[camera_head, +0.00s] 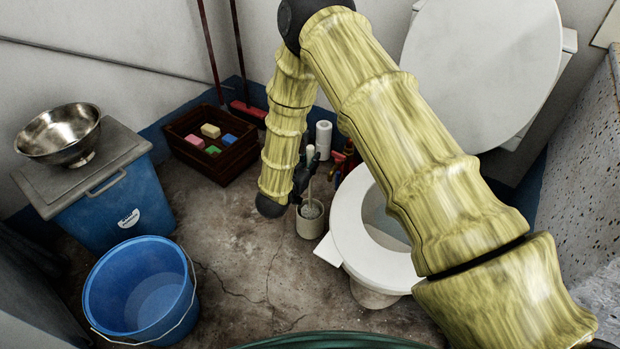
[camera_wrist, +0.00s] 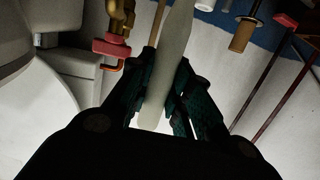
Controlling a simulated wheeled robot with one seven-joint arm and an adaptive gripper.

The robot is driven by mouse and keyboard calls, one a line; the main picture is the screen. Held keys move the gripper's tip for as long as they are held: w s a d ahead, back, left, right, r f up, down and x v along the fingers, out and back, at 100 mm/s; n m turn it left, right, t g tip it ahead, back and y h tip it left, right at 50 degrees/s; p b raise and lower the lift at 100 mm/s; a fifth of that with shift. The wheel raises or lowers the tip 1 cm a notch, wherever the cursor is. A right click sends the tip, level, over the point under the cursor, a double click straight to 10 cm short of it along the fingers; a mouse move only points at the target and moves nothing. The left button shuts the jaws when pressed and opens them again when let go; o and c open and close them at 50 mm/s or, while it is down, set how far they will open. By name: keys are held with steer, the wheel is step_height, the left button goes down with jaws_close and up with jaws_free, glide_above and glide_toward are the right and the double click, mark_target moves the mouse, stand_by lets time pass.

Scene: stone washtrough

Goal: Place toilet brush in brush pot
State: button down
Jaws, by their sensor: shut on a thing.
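My gripper (camera_head: 308,172) is shut on the pale handle of the toilet brush (camera_head: 310,154), which it holds roughly upright beside the toilet. In the wrist view the brush handle (camera_wrist: 175,40) runs between the dark fingers (camera_wrist: 168,95). The brush pot (camera_head: 310,226), a small beige cylinder, stands on the floor just left of the toilet bowl. The lower end of the brush shows at the pot's mouth. I cannot tell how deep it is inside. My arm hides part of the handle's surroundings.
The white toilet (camera_head: 350,235) with raised lid (camera_head: 480,70) is close on the right. A red valve (camera_head: 347,160) and a white roll (camera_head: 323,138) are behind. A wooden crate (camera_head: 198,172), blue bucket (camera_head: 140,290) and blue bin (camera_head: 110,215) stand left. Floor between is clear.

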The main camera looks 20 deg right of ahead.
steer(key=shift+f+b, duration=0.9)
steer(key=shift+f, duration=1.85)
steer(key=shift+f, duration=0.2)
steer(key=c, duration=1.3)
jaws_free()
steer(key=shift+r, duration=0.1)
steer(key=shift+s+a+r, duration=0.1)
steer(key=shift+a+r, duration=0.05)
steer(key=p+v, duration=0.4)
steer(key=v, duration=0.7)
steer(key=shift+s+a, duration=0.2)
steer(key=shift+s, duration=0.05)
